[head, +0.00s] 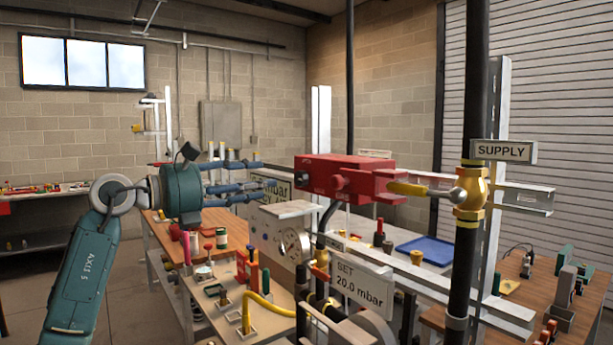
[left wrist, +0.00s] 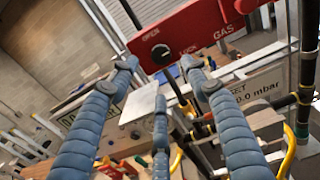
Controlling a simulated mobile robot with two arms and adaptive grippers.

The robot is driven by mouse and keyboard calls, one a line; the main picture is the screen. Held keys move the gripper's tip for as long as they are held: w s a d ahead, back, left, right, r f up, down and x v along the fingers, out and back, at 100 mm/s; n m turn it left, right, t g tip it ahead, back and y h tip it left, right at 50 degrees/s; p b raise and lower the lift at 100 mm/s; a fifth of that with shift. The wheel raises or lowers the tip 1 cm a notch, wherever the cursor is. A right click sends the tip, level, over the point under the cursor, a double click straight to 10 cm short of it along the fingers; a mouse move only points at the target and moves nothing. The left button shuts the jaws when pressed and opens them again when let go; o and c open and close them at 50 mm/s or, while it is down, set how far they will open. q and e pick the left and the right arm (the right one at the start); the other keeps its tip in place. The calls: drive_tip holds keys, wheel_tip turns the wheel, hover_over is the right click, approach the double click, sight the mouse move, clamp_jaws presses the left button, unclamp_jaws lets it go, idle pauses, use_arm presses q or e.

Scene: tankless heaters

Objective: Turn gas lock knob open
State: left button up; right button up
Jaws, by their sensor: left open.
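The red gas lock box (head: 372,180) is mounted at mid height, left of the supply pipe. In the left wrist view, the red box (left wrist: 205,22) shows a round black knob (left wrist: 161,53) with a small pale mark, between the words OPEN and LOCK. GAS is printed farther right. My left gripper (head: 258,181) points right at the box's left end, with a gap between. Its blue, ribbed fingers are spread and empty. In the left wrist view, the fingertips (left wrist: 160,72) lie around and below the knob in the picture, apart from it. My right gripper is not in view.
A brass valve (head: 470,188) with a yellow handle (head: 408,188) sits right of the box, below the SUPPLY sign (head: 503,151). A SET 20.0 mbar sign (head: 362,283) and a cluttered bench (head: 225,285) lie below. The space directly between fingers and box looks clear.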

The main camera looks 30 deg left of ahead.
sight(298, 177)
use_arm(q)
drive_tip(key=p+x, duration=0.3)
drive_tip(key=x, duration=0.6)
drive_tip(key=shift+w+p, duration=0.1)
drive_tip(key=shift+p, duration=0.25)
drive_tip(key=shift+w, duration=0.15)
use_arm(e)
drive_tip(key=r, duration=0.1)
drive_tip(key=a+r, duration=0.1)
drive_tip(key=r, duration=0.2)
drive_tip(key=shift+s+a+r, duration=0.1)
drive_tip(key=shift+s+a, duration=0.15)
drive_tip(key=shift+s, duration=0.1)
use_arm(q)
drive_tip(key=shift+d, duration=0.1)
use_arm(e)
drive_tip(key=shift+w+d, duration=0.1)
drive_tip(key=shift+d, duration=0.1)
use_arm(q)
drive_tip(key=c, duration=1.1)
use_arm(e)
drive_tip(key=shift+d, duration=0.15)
